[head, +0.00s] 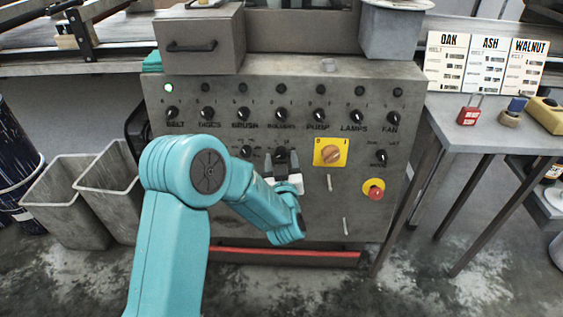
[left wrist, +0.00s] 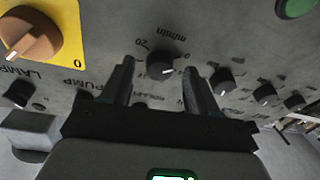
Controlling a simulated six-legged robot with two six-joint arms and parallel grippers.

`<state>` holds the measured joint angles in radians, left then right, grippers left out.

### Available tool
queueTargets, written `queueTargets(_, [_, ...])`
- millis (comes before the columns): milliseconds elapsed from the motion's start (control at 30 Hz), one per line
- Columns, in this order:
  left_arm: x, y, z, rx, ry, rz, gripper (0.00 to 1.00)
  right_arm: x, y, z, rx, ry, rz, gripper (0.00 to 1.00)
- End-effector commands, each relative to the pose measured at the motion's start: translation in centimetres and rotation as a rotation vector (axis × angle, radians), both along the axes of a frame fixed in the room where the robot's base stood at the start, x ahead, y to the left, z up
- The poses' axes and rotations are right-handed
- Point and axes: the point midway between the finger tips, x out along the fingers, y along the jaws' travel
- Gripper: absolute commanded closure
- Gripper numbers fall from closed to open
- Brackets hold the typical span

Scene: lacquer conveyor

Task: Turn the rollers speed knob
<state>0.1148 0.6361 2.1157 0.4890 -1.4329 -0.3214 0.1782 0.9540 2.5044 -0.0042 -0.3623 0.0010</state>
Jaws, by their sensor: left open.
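The grey control panel (head: 225,215) stands in front of me. In the left wrist view the two dark fingers (left wrist: 159,72) are open, one on each side of the knob. Gaps show between fingers and knob; I cannot tell its depth between them. My right gripper is not in view.
A black knob (head: 245,152) sits left of the gripper, a yellow-plated orange switch (head: 331,153) right of it. A red stop button (head: 375,189) is lower right. Small levers (head: 345,227) stick out below. The top row (head: 282,115) holds several knobs.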

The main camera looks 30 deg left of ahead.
Motion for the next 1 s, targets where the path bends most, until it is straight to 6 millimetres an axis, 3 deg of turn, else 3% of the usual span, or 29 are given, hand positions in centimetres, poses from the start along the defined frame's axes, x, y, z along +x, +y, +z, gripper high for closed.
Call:
queueTargets(267, [0.11, 0.1, 0.0, 0.0, 0.0, 0.0, 0.41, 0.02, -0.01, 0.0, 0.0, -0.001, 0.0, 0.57])
queueTargets(433, [0.09, 0.09, -0.01, 0.0, 0.0, 0.0, 0.96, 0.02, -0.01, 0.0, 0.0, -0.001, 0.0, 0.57])
queueTargets(767, [0.06, 0.1, -0.09, 0.027, 0.016, -0.006, 0.97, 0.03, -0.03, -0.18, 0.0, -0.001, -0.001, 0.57])
queueTargets(1000, [-0.02, 0.24, -0.21, 0.138, 0.085, -0.028, 0.97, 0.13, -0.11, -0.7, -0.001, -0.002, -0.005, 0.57])
